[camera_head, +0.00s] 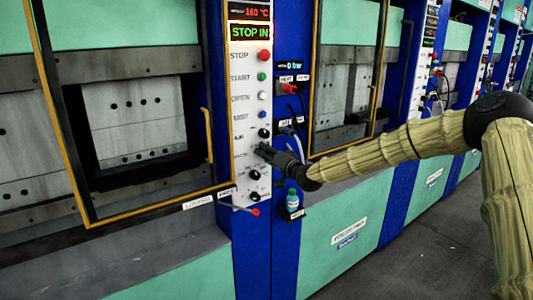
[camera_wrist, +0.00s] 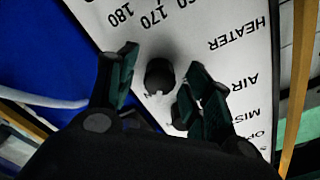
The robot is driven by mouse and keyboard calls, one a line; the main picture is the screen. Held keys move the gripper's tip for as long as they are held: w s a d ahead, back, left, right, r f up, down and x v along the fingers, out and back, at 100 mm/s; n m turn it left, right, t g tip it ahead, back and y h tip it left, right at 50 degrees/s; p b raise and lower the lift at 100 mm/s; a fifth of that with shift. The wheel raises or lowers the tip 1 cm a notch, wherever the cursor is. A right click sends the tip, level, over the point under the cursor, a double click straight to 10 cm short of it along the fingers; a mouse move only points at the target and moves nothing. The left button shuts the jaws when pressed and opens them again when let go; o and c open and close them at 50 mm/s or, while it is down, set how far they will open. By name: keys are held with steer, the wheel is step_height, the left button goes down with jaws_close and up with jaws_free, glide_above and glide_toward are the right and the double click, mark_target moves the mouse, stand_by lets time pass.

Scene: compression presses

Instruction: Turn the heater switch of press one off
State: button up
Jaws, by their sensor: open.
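A white control panel (camera_head: 243,110) stands upright on the near press, below a red temperature display (camera_head: 249,11) reading 160 °C. In the wrist view, a dark round knob (camera_wrist: 160,76) with a small white mark sits on the white panel. The printed word HEATER (camera_wrist: 237,33) and the numbers 170 and 180 are near it. My gripper (camera_wrist: 162,62) is open, with one finger on each side of the knob; contact is not clear. In the head view, my gripper (camera_head: 262,151) is at the lower panel and hides the knob behind it.
A black knob (camera_head: 264,132) is just above my gripper, with more knobs (camera_head: 253,175) below. A red-tipped lever (camera_head: 255,212) and a small bottle (camera_head: 292,201) are lower down. A yellow-framed door (camera_head: 208,135) stands to the left.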

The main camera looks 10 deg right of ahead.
steer(key=shift+w+a, duration=0.1)
steer(key=shift+w, duration=0.1)
steer(key=c, duration=1)
steer(key=shift+f+n+b, duration=0.15)
steer(key=shift+n+b, duration=0.15)
steer(key=shift+b, duration=0.1)
steer(key=shift+n+b, duration=4.55)
steer(key=shift+n, duration=1.15)
